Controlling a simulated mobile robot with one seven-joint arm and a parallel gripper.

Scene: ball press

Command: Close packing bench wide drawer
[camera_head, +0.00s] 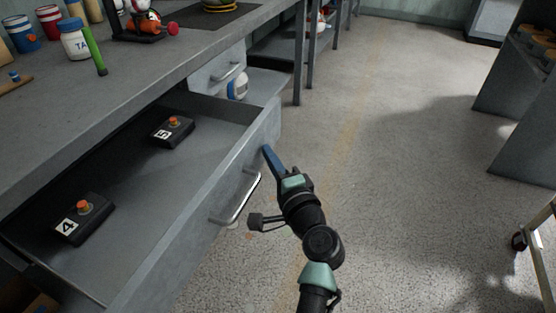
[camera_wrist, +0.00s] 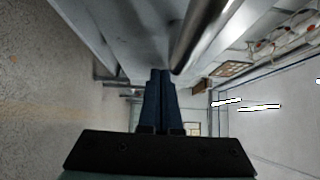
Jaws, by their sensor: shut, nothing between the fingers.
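The wide drawer (camera_head: 225,165) of the grey packing bench (camera_head: 150,90) stands pulled out. Its bar handle (camera_head: 238,200) is on the outer face of the drawer front. Inside lie two black button boxes, one marked 5 (camera_head: 173,131) and one marked 4 (camera_head: 84,218), each with an orange-red button. My gripper (camera_head: 267,152) is shut and empty, its blue fingertips at the drawer front's outer face, beyond the handle. In the wrist view the closed fingers (camera_wrist: 160,85) point along the drawer front (camera_wrist: 125,35), with the handle bar (camera_wrist: 200,35) close by on the right. I cannot tell whether they touch the front.
The floor (camera_head: 370,150) to the right is open.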

